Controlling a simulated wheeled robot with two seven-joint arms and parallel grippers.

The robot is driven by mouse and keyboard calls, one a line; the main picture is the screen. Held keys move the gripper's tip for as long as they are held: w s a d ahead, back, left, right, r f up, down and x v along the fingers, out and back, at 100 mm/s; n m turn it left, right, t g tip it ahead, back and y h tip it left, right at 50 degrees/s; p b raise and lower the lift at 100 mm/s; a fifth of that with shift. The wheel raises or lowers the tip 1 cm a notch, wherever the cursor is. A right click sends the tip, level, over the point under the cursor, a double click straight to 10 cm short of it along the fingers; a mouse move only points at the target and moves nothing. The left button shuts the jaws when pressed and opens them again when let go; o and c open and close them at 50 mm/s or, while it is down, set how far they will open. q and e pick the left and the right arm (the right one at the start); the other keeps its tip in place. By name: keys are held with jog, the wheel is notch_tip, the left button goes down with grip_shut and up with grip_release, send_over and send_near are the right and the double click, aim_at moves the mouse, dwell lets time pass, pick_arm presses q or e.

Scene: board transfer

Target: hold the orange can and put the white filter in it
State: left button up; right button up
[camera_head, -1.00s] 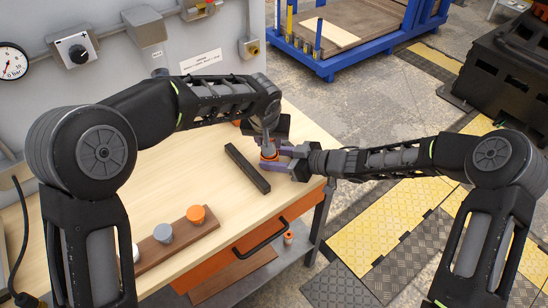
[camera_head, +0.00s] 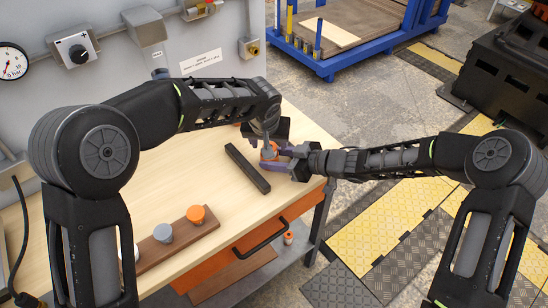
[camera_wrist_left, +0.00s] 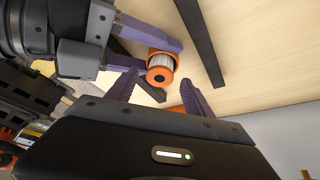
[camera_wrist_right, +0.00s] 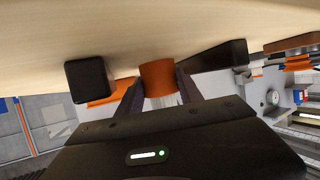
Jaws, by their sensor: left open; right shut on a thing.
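The orange can (camera_head: 269,153) is between the purple fingers of my right gripper (camera_head: 287,157), near the table's right edge. It also shows in the right wrist view (camera_wrist_right: 158,74), clamped between the fingers. The white filter (camera_wrist_left: 161,60) is partly inside the can, its pleated side showing at the mouth. Its orange end cap with a dark centre faces the left wrist camera. My left gripper (camera_wrist_left: 160,88) is open, its fingers spread to either side of the cap and apart from it. How deep the filter sits is hard to tell.
A black bar (camera_head: 247,168) lies on the wooden table (camera_head: 205,170) left of the can. A brown board (camera_head: 178,243) with orange, grey and white round pieces lies at the front left. A grey wall panel (camera_head: 100,88) stands behind. The table's middle is clear.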

pick_arm(q)
jog(key=v, duration=1.2)
dwell(0.3)
pick_arm(e)
jog(key=o, duration=1.4)
jog(key=v, duration=1.2)
jog(key=shift+s, duration=0.1)
